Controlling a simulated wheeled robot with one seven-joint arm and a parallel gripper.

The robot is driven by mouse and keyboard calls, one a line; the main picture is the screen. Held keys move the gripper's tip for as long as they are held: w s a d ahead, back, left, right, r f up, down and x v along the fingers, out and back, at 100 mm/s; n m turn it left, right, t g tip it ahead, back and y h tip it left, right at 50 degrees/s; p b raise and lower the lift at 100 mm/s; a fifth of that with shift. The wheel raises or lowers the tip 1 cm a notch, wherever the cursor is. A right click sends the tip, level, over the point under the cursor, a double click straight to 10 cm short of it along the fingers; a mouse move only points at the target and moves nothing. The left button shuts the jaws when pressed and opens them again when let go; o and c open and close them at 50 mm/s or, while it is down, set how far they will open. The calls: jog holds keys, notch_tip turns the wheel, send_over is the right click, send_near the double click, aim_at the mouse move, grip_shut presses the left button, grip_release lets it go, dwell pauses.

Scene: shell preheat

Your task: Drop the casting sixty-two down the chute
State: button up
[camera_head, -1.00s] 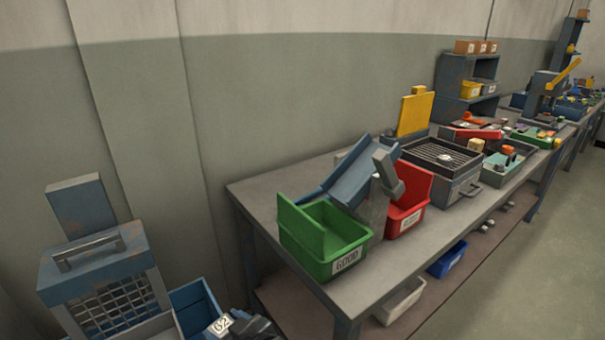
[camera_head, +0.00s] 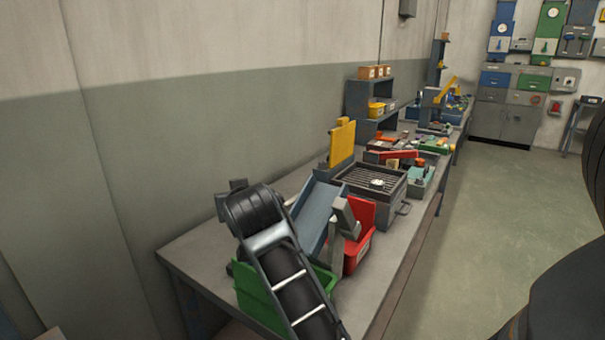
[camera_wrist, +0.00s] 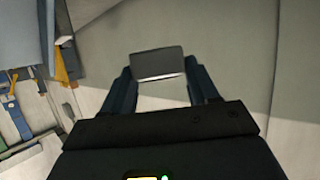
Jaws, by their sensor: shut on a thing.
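In the wrist view my gripper (camera_wrist: 160,76) is shut on a plain grey block, the casting (camera_wrist: 159,61), held between its two dark fingers. No number shows on the face turned to the camera. In the head view the blue sloping chute (camera_head: 317,214) stands on the bench, its upper end toward the yellow plate and its lower end partly behind my arm. My arm stands in front of the green bin (camera_head: 255,292) and hides much of it. My fingers and the casting cannot be made out in the head view.
A red bin (camera_head: 358,248) stands right of the chute, with a grey post (camera_head: 335,250) in front. A grill-topped box (camera_head: 370,182) and an upright yellow plate (camera_head: 342,143) are behind. The floor (camera_head: 510,200) right of the bench is clear.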

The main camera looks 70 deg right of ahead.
jog(key=s+d+r+m+g+h+p, duration=0.1)
jog(key=s+d+r+m+g+h, duration=0.2)
jog(key=s+d+r+m+g, duration=0.5)
jog(key=s+f+b, duration=0.1)
jog(key=f+b, duration=0.1)
jog(key=f, duration=0.2)
jog(key=s+f+n+t+b, duration=0.1)
jog(key=f+b, duration=0.1)
jog(key=f, duration=0.3)
jog(key=s+f+n+t+b, duration=0.1)
jog(key=s+f+b, duration=0.1)
jog(key=f, duration=0.2)
jog(key=shift+a+f, duration=0.3)
jog(key=o, duration=1.2)
jog(key=shift+s, duration=0.1)
jog(key=v, duration=0.8)
jog(key=shift+b, duration=0.45)
